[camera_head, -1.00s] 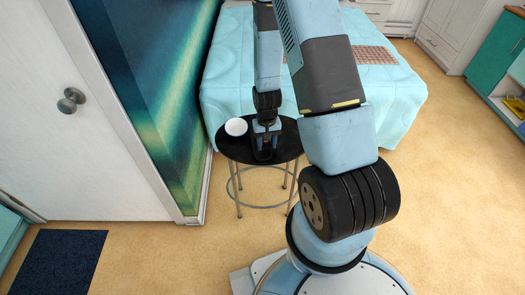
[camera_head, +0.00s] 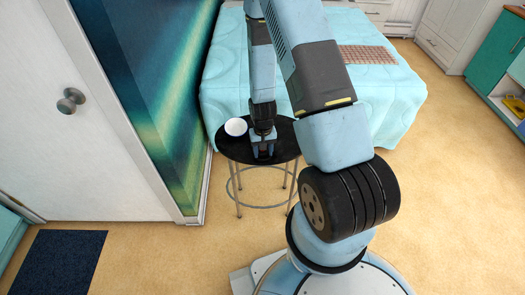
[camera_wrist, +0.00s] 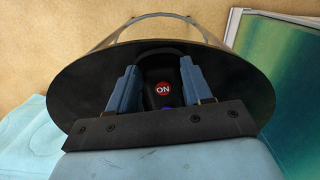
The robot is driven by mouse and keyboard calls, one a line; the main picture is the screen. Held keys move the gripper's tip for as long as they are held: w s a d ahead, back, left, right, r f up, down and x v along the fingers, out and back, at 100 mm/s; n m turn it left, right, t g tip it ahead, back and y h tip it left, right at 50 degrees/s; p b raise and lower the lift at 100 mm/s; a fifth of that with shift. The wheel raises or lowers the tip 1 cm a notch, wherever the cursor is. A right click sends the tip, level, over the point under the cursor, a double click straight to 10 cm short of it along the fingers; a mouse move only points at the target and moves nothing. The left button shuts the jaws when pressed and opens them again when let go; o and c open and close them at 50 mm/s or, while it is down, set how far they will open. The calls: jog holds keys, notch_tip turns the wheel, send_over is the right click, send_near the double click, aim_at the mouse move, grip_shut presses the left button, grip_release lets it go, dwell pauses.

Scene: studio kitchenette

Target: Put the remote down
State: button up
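The remote (camera_wrist: 162,101) is dark with a red ON button and a bluish spot, and shows between the fingers in the wrist view. My gripper (camera_wrist: 159,72) has one blue finger on each side of it, close against its sides. In the head view my gripper (camera_head: 263,149) points down at the black round table (camera_head: 234,151), near its middle. The remote is close to the tabletop; whether it touches is hard to tell, dark on dark.
A white bowl or cup (camera_head: 236,127) stands on the table, just left of my gripper. A bed with a turquoise cover (camera_head: 228,75) is right behind the table. A teal wall panel (camera_head: 165,90) and a white door (camera_head: 60,150) are on the left.

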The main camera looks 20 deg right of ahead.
jog(key=o, duration=0.3)
jog(key=shift+r, duration=0.15)
jog(key=s+r+n+t, duration=0.1)
jog(key=s+r+t, duration=0.2)
jog(key=r, duration=3.4)
jog(key=s+r+t, duration=0.1)
jog(key=s+r, duration=0.4)
jog(key=s+r+t, duration=0.1)
jog(key=s+r, duration=0.4)
jog(key=s, duration=0.1)
jog(key=s+r+t, duration=0.1)
jog(key=s+r, duration=0.4)
jog(key=shift+s+a+r+n, duration=0.1)
jog(key=shift+s+r+n, duration=0.15)
jog(key=shift+n, duration=0.15)
